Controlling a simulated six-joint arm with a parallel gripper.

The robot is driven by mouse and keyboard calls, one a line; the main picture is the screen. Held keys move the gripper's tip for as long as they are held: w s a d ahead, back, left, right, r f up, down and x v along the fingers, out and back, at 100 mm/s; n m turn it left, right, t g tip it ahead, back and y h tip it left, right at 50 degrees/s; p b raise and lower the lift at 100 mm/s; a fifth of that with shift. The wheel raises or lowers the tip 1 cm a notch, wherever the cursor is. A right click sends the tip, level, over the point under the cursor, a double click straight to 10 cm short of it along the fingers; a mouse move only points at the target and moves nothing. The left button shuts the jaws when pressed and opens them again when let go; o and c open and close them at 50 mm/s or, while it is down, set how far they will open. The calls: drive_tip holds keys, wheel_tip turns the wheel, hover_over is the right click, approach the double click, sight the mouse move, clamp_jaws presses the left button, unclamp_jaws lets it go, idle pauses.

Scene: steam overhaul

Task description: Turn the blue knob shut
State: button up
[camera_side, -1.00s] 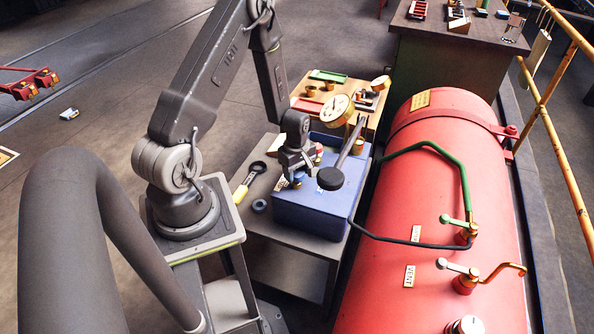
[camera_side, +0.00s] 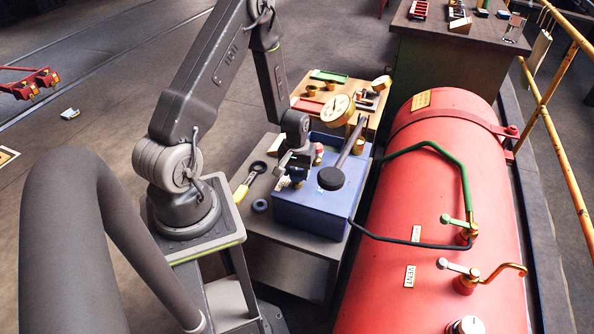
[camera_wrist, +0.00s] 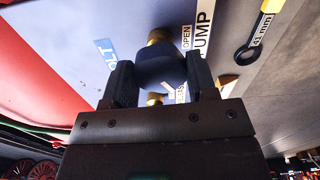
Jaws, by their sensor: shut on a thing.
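The blue knob (camera_wrist: 162,68) is between the two dark fingers of my gripper (camera_wrist: 160,82) in the wrist view. The gripper is shut on it, one finger on each side. Brass fittings show at its two ends. It sits on the blue box (camera_side: 308,214), close to a label reading OPEN and a larger PUMP label (camera_wrist: 202,32). In the side view, my gripper (camera_side: 292,179) is low at the box's left part, and its fingers mostly hide the knob there.
A yellow-handled ring spanner (camera_side: 243,188) and a dark ring (camera_side: 260,206) lie on the bench to the left. A red tank (camera_side: 440,190) with valves stands to the right.

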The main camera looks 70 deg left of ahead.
sight(297, 171)
drive_tip(key=m, duration=0.6)
drive_tip(key=shift+m, duration=0.3)
idle(0.4)
drive_tip(key=o, duration=0.9)
wheel_tip(297, 171, up, 14)
drive_tip(key=shift+f, duration=0.1)
